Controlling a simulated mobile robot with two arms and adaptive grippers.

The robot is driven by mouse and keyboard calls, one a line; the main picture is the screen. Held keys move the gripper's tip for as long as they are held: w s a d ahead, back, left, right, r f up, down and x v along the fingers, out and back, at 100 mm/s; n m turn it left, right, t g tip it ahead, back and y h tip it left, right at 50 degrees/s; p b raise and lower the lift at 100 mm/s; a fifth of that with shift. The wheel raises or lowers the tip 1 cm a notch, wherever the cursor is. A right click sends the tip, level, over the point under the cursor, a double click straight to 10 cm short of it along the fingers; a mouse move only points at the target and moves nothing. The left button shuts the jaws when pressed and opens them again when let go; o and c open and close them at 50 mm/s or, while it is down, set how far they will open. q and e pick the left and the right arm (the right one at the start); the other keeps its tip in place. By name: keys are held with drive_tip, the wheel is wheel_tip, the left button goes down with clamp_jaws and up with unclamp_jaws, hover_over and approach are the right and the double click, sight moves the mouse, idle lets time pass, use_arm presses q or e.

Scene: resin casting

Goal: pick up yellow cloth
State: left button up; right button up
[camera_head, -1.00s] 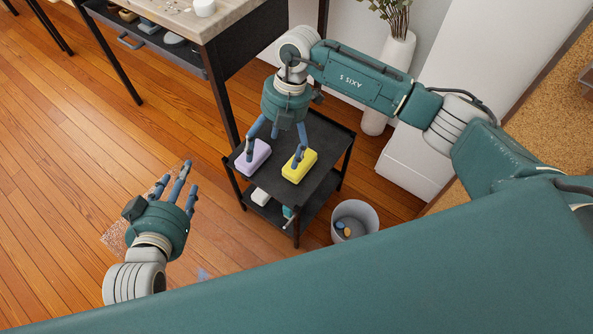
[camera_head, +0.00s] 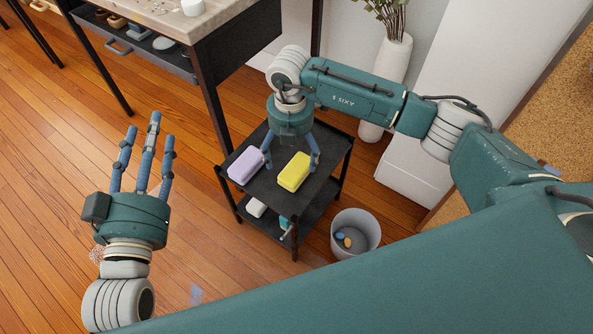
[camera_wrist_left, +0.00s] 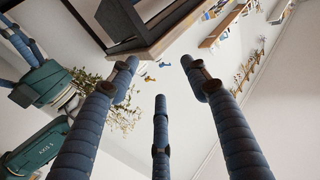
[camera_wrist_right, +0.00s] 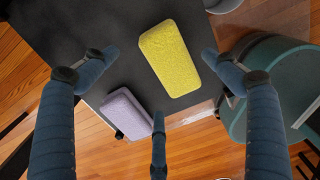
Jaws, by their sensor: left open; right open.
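The yellow cloth (camera_head: 294,172) looks like a thick sponge-like block and lies on the top shelf of a black cart. It also shows in the right wrist view (camera_wrist_right: 170,58), between the open fingers. My right gripper (camera_head: 292,160) is open and empty, over the cart, with its fingers around and above the yellow cloth. No contact can be made out. A lilac block (camera_head: 246,165) lies left of the yellow one, and beside the fingers in the right wrist view (camera_wrist_right: 126,112). My left gripper (camera_head: 144,150) is open and empty above the floor, fingers pointing up, away from the cart.
The black cart (camera_head: 322,160) has a lower shelf with a white item (camera_head: 256,208) on it. A grey bin (camera_head: 355,232) stands right of the cart. A workbench (camera_head: 215,22) is behind it. A white vase (camera_head: 385,90) stands at the back. Floor at left is clear.

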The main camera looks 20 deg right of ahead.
sight(294, 163)
drive_tip(key=f, duration=0.1)
drive_tip(key=f+b, duration=0.1)
drive_tip(key=f, duration=0.2)
drive_tip(key=shift+s+d+f+b, duration=0.15)
drive_tip(key=shift+d+f+b, duration=0.1)
drive_tip(key=shift+b, duration=0.05)
use_arm(q)
wheel_tip(294, 163, up, 9)
drive_tip(key=s+t+h, duration=0.1)
drive_tip(key=s+t, duration=0.1)
drive_tip(key=t, duration=0.2)
drive_tip(key=shift+d+t+h, duration=0.3)
use_arm(e)
drive_tip(key=c, duration=1.3)
